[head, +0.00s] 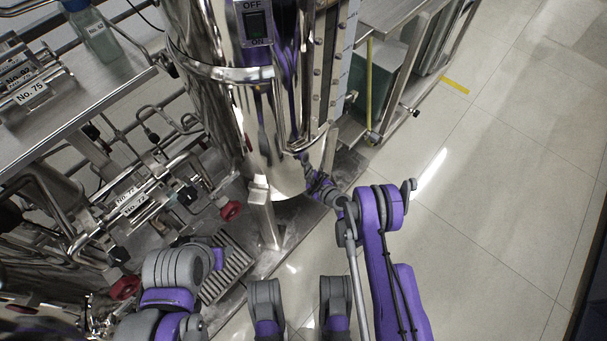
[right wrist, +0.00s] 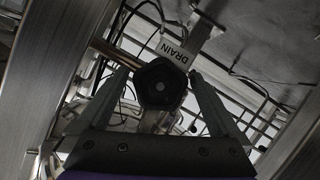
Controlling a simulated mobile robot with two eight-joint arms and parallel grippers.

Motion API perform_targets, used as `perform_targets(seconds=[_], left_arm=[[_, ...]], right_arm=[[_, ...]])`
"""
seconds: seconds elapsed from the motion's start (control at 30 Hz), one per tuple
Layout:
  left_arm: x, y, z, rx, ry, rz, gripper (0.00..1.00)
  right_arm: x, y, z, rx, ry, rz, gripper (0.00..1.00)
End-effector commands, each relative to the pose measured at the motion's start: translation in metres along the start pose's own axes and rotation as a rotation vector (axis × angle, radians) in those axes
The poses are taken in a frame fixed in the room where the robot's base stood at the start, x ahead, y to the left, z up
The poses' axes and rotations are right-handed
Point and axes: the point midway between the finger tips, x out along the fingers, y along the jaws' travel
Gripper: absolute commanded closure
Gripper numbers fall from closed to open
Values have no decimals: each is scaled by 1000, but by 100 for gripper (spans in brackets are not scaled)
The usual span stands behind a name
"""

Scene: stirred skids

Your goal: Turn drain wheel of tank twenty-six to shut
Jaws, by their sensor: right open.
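A dark, many-sided drain wheel (right wrist: 161,84) with a round hub fills the middle of the right wrist view. A white label reading DRAIN (right wrist: 176,52) sits just above it. My right gripper (right wrist: 158,76) is open, with one finger on each side of the wheel; I cannot tell whether they touch it. In the head view my right gripper (head: 306,166) is at the foot of a shiny steel tank (head: 195,45); the wheel is hidden there. No number twenty-six is readable. My left arm shows at the lower left, but its gripper is not visible.
The tank carries an OFF/ON switch (head: 254,25). A steel bench (head: 60,115) with pipes, red wheels (head: 230,211) and number tags is on the left. A steel post (head: 264,215) stands before the tank. Tiled floor (head: 500,200) is clear on the right.

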Motion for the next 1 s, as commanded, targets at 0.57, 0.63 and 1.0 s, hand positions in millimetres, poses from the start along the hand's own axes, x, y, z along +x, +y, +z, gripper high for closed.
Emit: perform_targets(seconds=[0.57,0.63,1.0], left_arm=[[0,0,0,0,0,0,50],[0,0,0,0,0,0,50],[0,0,0,0,0,0,50]], right_arm=[[0,0,0,0,0,0,82],[0,0,0,4,0,-2,82],[0,1,0,329,0,-136,82]])
